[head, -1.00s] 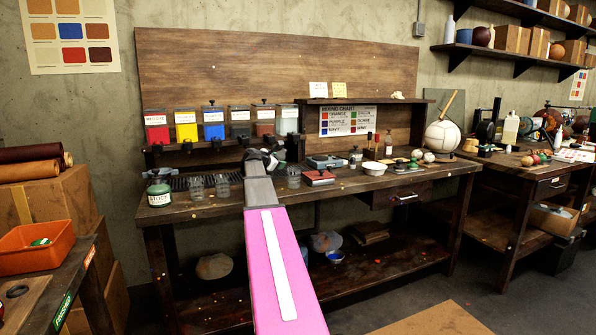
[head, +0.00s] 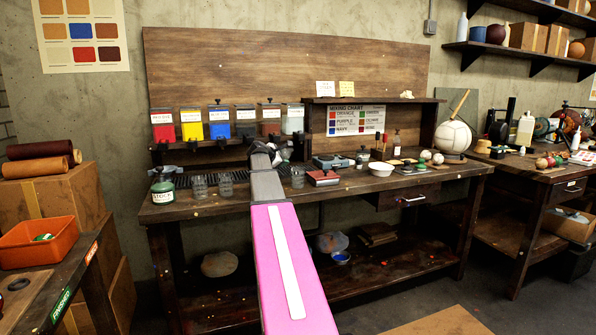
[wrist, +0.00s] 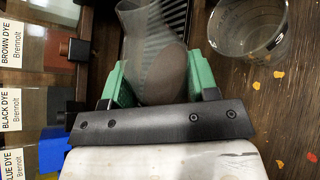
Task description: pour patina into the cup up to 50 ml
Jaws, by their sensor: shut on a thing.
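My gripper (wrist: 163,88) has green finger pads shut on a clear cup (wrist: 140,30) in the wrist view. A grey-brown oval shows in the cup; I cannot tell whether it is liquid or the cup's base. No volume marks are readable. In the head view my arm hides the held cup, and the gripper's end sits by the dispenser row at the back of the bench. The rightmost dispenser (head: 293,119) is pale grey-green. Its label is unreadable, so I cannot tell which dispenser holds patina.
Another clear cup (wrist: 248,28) stands right of the held one. Dye dispensers (wrist: 30,50) line the wrist view's left side. Two clear cups (head: 225,184) and a stock jar (head: 162,190) stand left of my arm.

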